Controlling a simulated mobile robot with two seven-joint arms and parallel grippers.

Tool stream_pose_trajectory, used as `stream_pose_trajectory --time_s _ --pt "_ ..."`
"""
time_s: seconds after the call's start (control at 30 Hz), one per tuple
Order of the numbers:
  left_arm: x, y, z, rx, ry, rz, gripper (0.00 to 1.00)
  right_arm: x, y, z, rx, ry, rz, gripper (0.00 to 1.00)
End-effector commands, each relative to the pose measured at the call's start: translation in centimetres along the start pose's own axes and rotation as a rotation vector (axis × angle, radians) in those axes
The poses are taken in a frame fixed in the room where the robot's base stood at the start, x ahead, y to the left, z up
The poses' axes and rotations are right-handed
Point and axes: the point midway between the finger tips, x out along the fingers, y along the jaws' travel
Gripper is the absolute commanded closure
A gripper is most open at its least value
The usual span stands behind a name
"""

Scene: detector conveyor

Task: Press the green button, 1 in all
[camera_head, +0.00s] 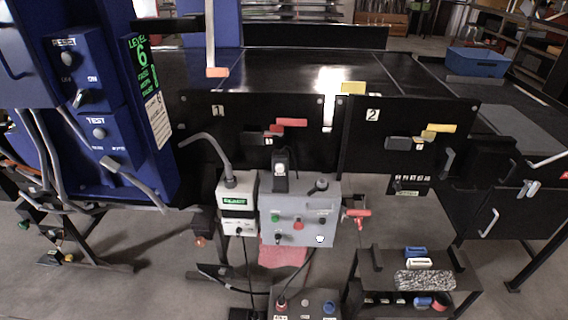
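The green button (275,217) is on the front of a grey control box (310,205), at its upper left. A red button (298,223) sits right of it, and a dark knob (278,238) is below it. The green button is small in this view, and I cannot tell whether it is pressed in. Nothing covers it. I can make out neither my left nor my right gripper in the head view.
A light box with a green display (237,200) and a gooseneck stands left of the control box. A blue cabinet (95,110) fills the left. Black conveyor panels (300,135) rise behind. A low shelf (420,275) stands at right. Another button box (305,303) is below.

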Motion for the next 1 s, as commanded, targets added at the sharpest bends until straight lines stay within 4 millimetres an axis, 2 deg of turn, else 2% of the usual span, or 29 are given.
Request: stream_pose_trajectory --time_s 0.03,0.3,0.4,1.0 --pt "0.0 0.0 0.0 0.0 0.0 0.0 0.61 0.0 0.0 -0.01 0.0 0.0 0.0 0.5" --pt "0.0 0.0 0.0 0.0 0.0 0.0 0.92 0.0 0.0 -0.01 0.0 0.0 0.0 0.5" --pt "0.0 0.0 0.0 0.0 0.0 0.0 1.0 0.0 0.0 -0.02 0.0 0.0 0.0 0.5" --pt "0.0 0.0 0.0 0.0 0.0 0.0 1.0 0.0 -0.01 -0.03 0.0 0.001 0.0 0.5"
